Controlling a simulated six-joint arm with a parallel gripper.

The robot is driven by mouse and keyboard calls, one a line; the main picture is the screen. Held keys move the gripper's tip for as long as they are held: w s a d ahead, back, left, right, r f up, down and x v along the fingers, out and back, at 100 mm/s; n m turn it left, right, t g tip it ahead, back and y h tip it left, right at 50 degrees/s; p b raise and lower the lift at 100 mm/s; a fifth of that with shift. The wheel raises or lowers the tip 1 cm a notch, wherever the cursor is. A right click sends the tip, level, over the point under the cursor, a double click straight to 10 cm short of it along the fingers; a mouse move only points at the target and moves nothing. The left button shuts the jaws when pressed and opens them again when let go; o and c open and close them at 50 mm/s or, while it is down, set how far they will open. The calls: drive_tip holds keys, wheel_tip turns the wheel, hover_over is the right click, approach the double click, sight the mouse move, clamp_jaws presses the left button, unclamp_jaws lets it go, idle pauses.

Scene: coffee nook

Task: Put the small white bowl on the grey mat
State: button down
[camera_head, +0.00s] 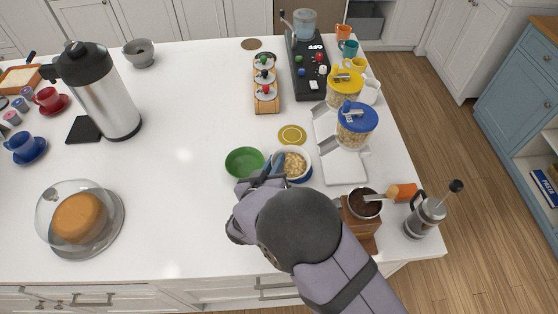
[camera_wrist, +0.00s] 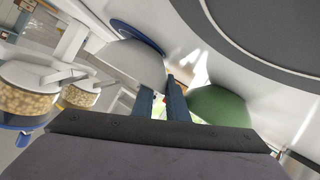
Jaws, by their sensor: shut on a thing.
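I cannot tell whether the bowl is lifted. A large grey ringed disc, seemingly the grey mat (camera_wrist: 245,48), shows in the wrist view; my arm seems to hide it in the head view.
A green bowl (camera_head: 240,165) stands close left of the white bowl. A pale tray (camera_head: 343,170), lidded jars (camera_head: 356,127) and a coffee grinder (camera_head: 362,215) stand to the right. A cake dome (camera_head: 78,215) is far left. The counter between is clear.

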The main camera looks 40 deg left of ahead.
drive_tip(key=shift+f, duration=0.15)
drive_tip(key=c, duration=1.7)
unclamp_jaws()
drive_tip(key=shift+o, duration=0.2)
drive_tip(key=shift+s, duration=0.15)
drive_tip(key=shift+b+v, duration=1.05)
drive_tip(key=shift+v, duration=2.55)
